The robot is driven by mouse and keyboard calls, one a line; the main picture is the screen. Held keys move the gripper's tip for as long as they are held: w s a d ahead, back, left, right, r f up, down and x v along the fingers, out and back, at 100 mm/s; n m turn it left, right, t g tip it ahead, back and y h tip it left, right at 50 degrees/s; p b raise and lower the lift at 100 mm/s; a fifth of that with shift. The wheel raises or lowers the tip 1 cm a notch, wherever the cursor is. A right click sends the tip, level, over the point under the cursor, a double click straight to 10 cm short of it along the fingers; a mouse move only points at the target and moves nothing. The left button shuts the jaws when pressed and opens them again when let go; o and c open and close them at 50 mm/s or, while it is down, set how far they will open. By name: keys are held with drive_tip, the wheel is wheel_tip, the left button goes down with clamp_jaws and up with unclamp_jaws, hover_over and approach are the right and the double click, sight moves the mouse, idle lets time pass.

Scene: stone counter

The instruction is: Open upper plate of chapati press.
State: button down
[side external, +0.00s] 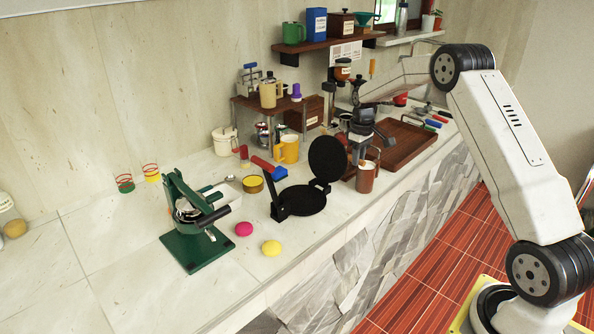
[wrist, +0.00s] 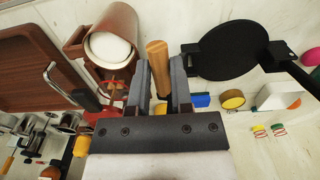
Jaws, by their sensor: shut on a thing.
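The black chapati press (side external: 302,201) stands on the counter left of my gripper (side external: 358,148). Its round upper plate (side external: 328,158) is raised steeply above the lower plate, and the lower plate's top is bare. A black lever (side external: 281,198) stands up at the press's left side. In the wrist view, a round black plate of the press (wrist: 230,48) lies right of my fingers. My gripper (wrist: 160,75) is shut on a light wooden handle (wrist: 157,56) between its fingers. What the handle joins to is hidden.
A brown mug with white contents (side external: 366,178) stands close by my gripper, with a brown tray (side external: 402,146) behind it. A green press (side external: 195,225), pink ball (side external: 244,229) and yellow ball (side external: 271,248) are to the left. The front left counter is clear.

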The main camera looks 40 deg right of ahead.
drive_tip(key=c, duration=0.7)
unclamp_jaws()
drive_tip(key=shift+r, duration=0.1)
drive_tip(key=shift+r, duration=2.4)
drive_tip(key=s+a+t, duration=0.1)
drive_tip(key=s+a, duration=0.3)
drive_tip(key=a, duration=0.5)
drive_tip(key=s+a, duration=0.3)
drive_tip(key=a, duration=0.5)
drive_tip(key=shift+t, duration=0.8)
drive_tip(key=s+a+f, duration=0.1)
drive_tip(key=s+a, duration=0.2)
drive_tip(key=s, duration=0.1)
drive_tip(key=s+a+f, duration=0.1)
drive_tip(key=s+a, duration=0.2)
drive_tip(key=s, duration=0.2)
drive_tip(key=s+a+f, duration=0.1)
drive_tip(key=s+a, duration=0.2)
drive_tip(key=s, duration=0.2)
drive_tip(key=shift+s+a+f, duration=0.15)
drive_tip(key=shift+a+f, duration=0.05)
drive_tip(key=shift+a, duration=0.2)
